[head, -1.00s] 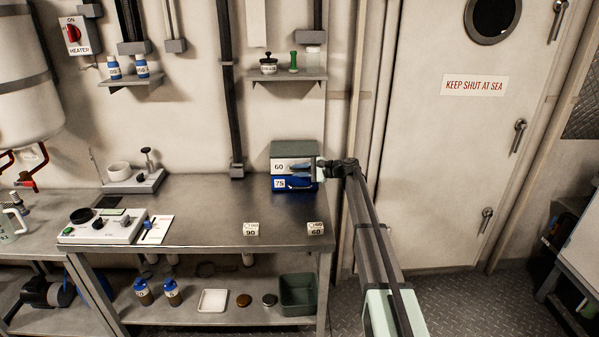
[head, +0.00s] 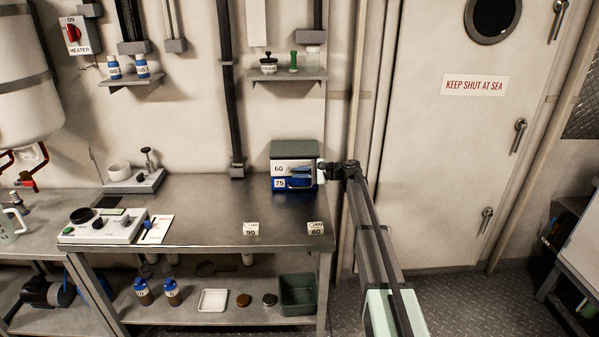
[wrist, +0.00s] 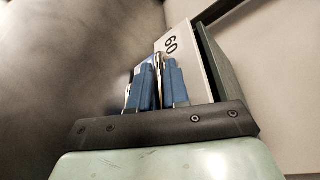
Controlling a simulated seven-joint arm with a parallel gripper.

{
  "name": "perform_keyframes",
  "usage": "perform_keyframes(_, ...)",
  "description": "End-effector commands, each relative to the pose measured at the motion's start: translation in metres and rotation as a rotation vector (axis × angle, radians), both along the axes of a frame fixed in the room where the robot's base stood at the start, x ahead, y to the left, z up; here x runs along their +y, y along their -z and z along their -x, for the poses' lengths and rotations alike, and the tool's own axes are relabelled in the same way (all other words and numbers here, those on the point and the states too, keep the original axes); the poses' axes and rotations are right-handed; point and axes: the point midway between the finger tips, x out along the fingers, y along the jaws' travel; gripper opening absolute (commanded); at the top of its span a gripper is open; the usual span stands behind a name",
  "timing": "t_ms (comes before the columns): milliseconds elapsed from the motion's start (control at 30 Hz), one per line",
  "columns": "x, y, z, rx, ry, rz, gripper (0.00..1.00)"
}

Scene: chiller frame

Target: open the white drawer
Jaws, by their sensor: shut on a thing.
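The white drawer (head: 281,168), labelled 60, is the upper drawer of a small grey-green cabinet (head: 296,149) at the back right of the bench. Its front (wrist: 186,52) also shows in the wrist view, with a narrow dark band between it and the cabinet side, so it seems slightly out. My gripper (head: 303,176) is at the right part of this front. In the wrist view its blue fingers (wrist: 157,85) are shut on the drawer's metal handle (wrist: 158,65). The fingers partly hide the handle and front.
A blue drawer (head: 279,184) labelled 75 sits directly below. Two small label blocks, 90 (head: 251,229) and 60 (head: 316,228), stand near the bench's front edge. The bench top (head: 215,205) before the cabinet is clear. A wall shelf (head: 289,76) with jars hangs above.

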Motion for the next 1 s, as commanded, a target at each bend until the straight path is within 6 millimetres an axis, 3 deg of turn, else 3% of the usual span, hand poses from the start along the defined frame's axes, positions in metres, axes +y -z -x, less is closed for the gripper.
perform_keyframes(200,-0.001,0.0,0.054,0.0,0.001,0.001,0.0)
perform_keyframes(400,-0.001,0.0,0.086,0.0,0.002,0.0,0.0)
perform_keyframes(733,-0.001,0.0,0.086,0.0,0.002,0.0,0.0)
perform_keyframes(767,-0.001,0.0,0.086,0.0,0.002,0.0,0.19)
perform_keyframes(800,-0.001,0.0,0.086,0.0,0.002,0.0,0.22)
perform_keyframes(1000,-0.001,0.0,0.086,0.0,0.001,0.001,0.22)
